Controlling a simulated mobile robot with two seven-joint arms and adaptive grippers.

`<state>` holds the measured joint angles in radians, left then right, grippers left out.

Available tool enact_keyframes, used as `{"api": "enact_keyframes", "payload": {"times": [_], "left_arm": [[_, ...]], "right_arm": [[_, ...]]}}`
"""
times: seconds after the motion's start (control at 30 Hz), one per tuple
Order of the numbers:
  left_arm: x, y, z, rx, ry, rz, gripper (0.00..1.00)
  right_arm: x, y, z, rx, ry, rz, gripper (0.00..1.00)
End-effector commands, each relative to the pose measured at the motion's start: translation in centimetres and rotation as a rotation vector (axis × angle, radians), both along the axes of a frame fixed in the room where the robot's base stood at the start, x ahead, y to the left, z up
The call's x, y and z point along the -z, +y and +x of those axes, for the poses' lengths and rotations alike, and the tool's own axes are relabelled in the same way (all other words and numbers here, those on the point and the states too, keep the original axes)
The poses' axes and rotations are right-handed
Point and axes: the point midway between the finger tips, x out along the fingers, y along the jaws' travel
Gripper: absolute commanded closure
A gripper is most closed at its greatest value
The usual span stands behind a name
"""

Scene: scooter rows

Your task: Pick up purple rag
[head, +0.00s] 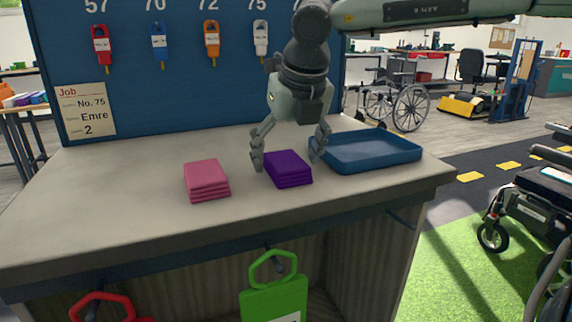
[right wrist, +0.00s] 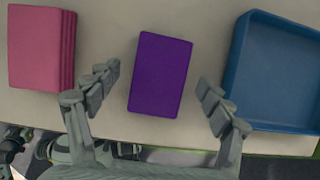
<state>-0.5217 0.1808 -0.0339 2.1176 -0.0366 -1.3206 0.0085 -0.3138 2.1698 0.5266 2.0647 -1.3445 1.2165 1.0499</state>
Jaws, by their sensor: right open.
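A folded purple rag stack (head: 288,170) lies on the bench top, between the pink stack and the blue tray. It also shows in the right wrist view (right wrist: 160,74), in the middle between my fingers. My right gripper (head: 289,158) is open above the purple rag, with one finger on each side of it. In the right wrist view my right gripper (right wrist: 161,90) has its fingers spread wider than the rag, with a gap on both sides. My left gripper is in neither view.
A folded pink rag stack (head: 207,180) lies left of the purple one. A blue tray (head: 410,153) sits close on the right and looks empty. Behind stands a blue board (head: 180,95) with hanging keys. The bench's front left is clear.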

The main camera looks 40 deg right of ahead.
Motion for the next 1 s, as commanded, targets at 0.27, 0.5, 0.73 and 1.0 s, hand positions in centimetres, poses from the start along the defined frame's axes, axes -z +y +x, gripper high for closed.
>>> {"api": "enact_keyframes", "payload": {"times": [0.27, 0.5, 0.73, 1.0], "left_arm": [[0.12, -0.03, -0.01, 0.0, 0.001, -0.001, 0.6], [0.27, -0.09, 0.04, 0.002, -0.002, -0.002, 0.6], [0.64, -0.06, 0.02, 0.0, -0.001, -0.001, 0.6], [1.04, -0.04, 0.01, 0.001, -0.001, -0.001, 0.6]], "right_arm": [[0.21, -0.02, 0.09, 0.0, -0.001, 0.0, 0.2], [0.31, -0.02, 0.08, 0.0, -0.001, 0.001, 0.2], [0.45, -0.02, 0.08, 0.001, 0.0, 0.001, 0.2], [0.6, -0.03, 0.08, 0.001, 0.0, 0.001, 0.2]]}}
